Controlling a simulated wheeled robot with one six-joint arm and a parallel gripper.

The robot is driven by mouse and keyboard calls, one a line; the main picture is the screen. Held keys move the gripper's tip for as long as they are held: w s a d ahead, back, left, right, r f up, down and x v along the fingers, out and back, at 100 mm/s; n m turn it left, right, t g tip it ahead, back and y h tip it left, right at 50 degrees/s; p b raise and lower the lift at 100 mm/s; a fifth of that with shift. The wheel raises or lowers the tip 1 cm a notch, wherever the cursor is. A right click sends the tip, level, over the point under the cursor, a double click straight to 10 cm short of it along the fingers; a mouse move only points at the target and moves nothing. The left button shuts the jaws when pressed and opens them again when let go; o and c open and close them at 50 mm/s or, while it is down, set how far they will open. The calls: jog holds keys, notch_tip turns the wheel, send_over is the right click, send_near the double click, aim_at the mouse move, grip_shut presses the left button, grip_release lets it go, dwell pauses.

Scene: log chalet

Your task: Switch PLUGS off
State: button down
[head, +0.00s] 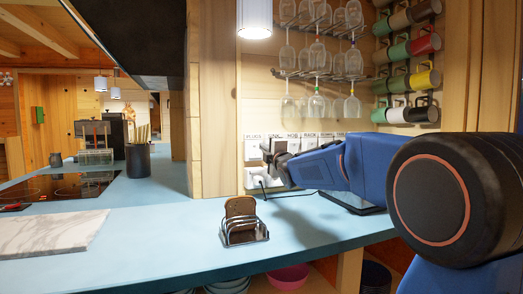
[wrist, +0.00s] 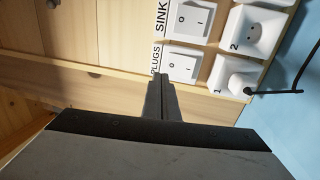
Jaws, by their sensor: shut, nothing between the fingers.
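The PLUGS switch (wrist: 183,66) is a white rocker marked 0 and I on the wall panel, beside its PLUGS label (wrist: 155,60). It also shows in the head view (head: 252,150), just left of my gripper (head: 268,152). In the wrist view my gripper's fingers (wrist: 160,80) are closed together and empty. Their tips overlap the near edge of the PLUGS label and switch. I cannot tell whether they touch it, or which side of the rocker is pressed in.
The SINK switch (wrist: 190,18) is beside the PLUGS one. White sockets (wrist: 234,76) hold a plug with a black cable (wrist: 288,84). A toast rack (head: 243,234) stands on the blue counter (head: 165,245). Glasses (head: 318,60) hang above my arm, with mugs (head: 422,80) at right.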

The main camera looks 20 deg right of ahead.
jog(key=s, duration=0.4)
jog(key=s+r, duration=0.1)
jog(key=shift+s, duration=0.4)
